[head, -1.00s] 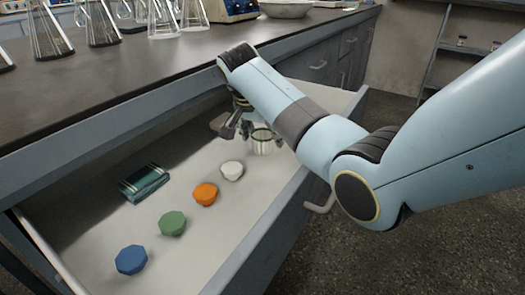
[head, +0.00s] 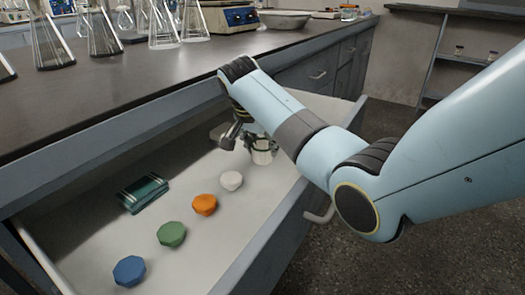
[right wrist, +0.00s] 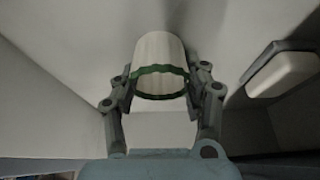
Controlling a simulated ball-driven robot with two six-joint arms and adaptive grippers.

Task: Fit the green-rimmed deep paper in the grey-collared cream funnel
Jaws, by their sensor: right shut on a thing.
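The deep paper (right wrist: 158,52) is a white fluted cup with a green rim (right wrist: 160,95). In the right wrist view it lies between the two fingers of my right gripper (right wrist: 160,84), which press on its sides at the rim. In the head view the paper (head: 262,157) is in the open drawer near its right end, with my right gripper (head: 252,142) at its top, partly hiding the rim. I cannot tell whether its bottom touches the drawer floor. My left gripper is out of view.
The open drawer (head: 110,240) also holds blue (head: 129,271), green (head: 171,234), orange (head: 204,205) and white (head: 231,180) faceted pieces in a row, and a dark green box (head: 143,193).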

